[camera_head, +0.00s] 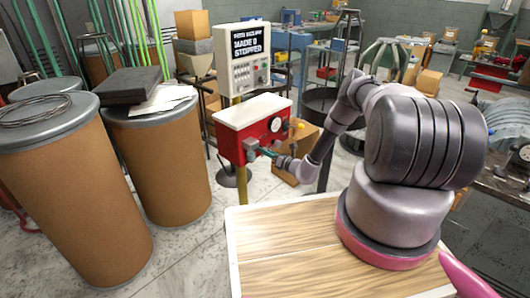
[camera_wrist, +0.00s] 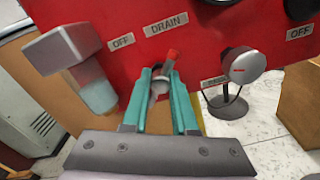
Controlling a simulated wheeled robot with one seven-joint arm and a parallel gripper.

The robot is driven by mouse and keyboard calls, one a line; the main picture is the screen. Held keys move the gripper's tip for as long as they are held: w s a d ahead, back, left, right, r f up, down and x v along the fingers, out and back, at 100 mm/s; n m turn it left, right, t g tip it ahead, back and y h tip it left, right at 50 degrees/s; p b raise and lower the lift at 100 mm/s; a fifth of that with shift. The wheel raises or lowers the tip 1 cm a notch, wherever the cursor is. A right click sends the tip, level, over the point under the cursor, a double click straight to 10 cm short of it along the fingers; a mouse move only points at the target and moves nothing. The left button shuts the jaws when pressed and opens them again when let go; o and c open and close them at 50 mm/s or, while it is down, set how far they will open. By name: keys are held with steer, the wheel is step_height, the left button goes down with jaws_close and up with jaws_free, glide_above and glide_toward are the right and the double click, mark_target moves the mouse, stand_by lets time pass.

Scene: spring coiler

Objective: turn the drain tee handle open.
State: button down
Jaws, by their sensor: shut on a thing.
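The drain tee handle (camera_wrist: 160,84) is a small grey metal part with a red tip, on the red panel just under the DRAIN label (camera_wrist: 166,24). An OFF label (camera_wrist: 122,41) is to its left. My gripper (camera_wrist: 162,82) has teal fingers on either side of the handle and is shut on it. In the head view my gripper (camera_head: 268,152) reaches the front of the red box (camera_head: 240,142), where the handle itself is too small to make out.
A grey block with a pale clear bowl (camera_wrist: 97,97) hangs close left of my gripper. A round silver knob (camera_wrist: 240,64) is close right. A control box reading STOPPED (camera_head: 243,57) stands above the red box. Brown drums (camera_head: 70,190) stand at left.

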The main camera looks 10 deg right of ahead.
steer(key=shift+m, duration=0.3)
stand_by(0.4)
steer(key=c, duration=0.7)
jaws_free()
steer(key=v, duration=1.1)
